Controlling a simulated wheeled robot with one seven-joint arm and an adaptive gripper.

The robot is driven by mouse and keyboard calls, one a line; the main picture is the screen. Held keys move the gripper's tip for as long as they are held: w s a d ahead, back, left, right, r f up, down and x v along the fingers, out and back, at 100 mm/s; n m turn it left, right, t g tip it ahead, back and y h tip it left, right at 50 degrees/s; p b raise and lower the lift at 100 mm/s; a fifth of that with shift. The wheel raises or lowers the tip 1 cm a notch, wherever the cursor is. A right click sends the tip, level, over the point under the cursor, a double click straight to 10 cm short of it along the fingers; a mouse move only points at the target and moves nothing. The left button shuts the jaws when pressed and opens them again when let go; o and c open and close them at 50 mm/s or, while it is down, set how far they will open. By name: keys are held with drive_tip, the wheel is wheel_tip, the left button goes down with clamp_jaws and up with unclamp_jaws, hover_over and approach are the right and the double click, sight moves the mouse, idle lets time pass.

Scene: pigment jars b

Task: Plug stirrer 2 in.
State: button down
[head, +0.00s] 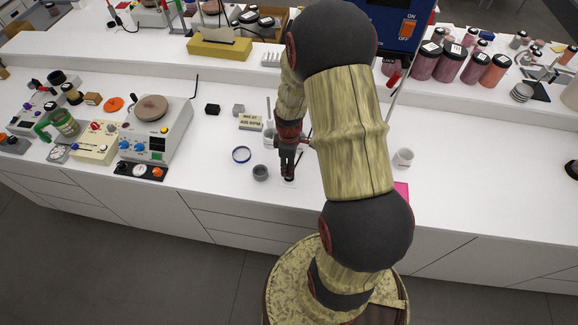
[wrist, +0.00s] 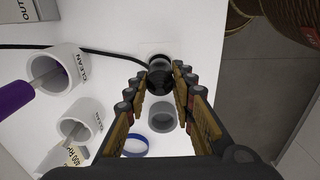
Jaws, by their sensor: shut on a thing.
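My gripper (head: 288,172) is low over the white bench near its front edge. In the wrist view its fingers (wrist: 162,88) are closed around a dark round thing (wrist: 159,80); I cannot tell whether it is a plug. A black cable (wrist: 105,53) runs from the left up to near this thing; whether they join is hidden. A stirrer with a brown dish (head: 155,128) stands to the left in the head view. A black strip with an orange part (head: 141,171) lies in front of it. Another stirrer (head: 152,12) is at the back. No number is readable on either stirrer.
A grey cup (head: 260,172) stands close left of my gripper, with a blue ring (head: 241,154) beyond it. A white cup (head: 403,157) is to the right. Two cups marked CLEAN (wrist: 58,68) show in the wrist view. The bench between the stirrer and the ring is mostly clear.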

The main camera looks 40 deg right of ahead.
drive_tip(key=shift+f+b, duration=0.85)
drive_tip(key=shift+f, duration=0.4)
idle(0.5)
drive_tip(key=c, duration=1.4)
unclamp_jaws()
drive_tip(key=shift+r, duration=0.1)
wheel_tip(320, 180, up, 12)
drive_tip(key=shift+f, duration=0.1)
